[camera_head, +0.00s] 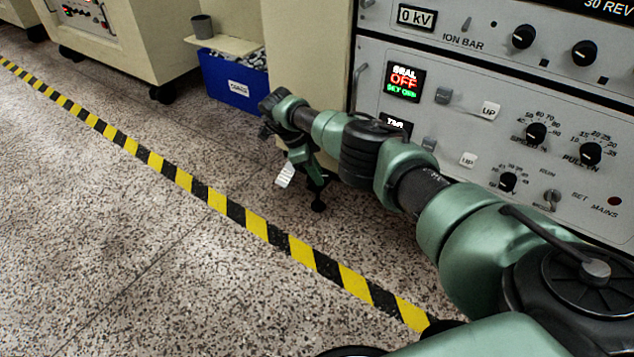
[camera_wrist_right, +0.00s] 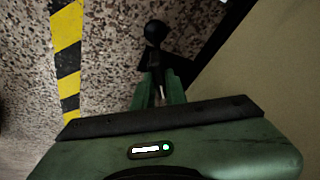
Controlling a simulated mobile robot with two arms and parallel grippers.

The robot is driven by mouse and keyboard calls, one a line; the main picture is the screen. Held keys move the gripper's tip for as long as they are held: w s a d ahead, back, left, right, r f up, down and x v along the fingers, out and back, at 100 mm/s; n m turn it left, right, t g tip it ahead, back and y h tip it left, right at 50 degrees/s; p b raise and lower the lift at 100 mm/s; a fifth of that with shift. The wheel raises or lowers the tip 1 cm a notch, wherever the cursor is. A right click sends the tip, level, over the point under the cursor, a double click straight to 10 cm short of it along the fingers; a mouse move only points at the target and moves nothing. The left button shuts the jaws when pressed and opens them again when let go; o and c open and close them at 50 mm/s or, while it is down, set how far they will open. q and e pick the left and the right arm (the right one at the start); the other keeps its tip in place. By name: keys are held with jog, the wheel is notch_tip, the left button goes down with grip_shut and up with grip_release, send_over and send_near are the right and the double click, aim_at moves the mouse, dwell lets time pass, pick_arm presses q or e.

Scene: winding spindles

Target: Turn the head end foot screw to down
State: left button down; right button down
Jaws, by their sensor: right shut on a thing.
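The head end foot screw (camera_head: 318,205) is a small black post with a round foot under the cabinet's near left corner, partly hidden by my right arm. In the right wrist view it seems to be the black piece with a round end (camera_wrist_right: 155,33) beyond the fingers. My right gripper (camera_head: 306,165) is low beside that corner, and its green fingers (camera_wrist_right: 159,80) are shut on a part of the screw, mostly hidden between them. I cannot tell which way the screw is turned. My left gripper is not in view.
The cabinet's control panel (camera_head: 460,110), with knobs and switches, stands close along my right arm. A blue bin (camera_head: 228,86) is beyond the gripper. A yellow-black floor stripe (camera_head: 230,207) runs across the speckled floor, which is clear to the left.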

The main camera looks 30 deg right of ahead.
jog(key=shift+m+y+b, duration=0.3)
jog(key=shift+m+b, duration=0.6)
jog(key=shift+b, duration=0.1)
jog(key=shift+g, duration=0.3)
jog(key=c, duration=1.4)
grip_release()
jog(key=shift+c, duration=0.2)
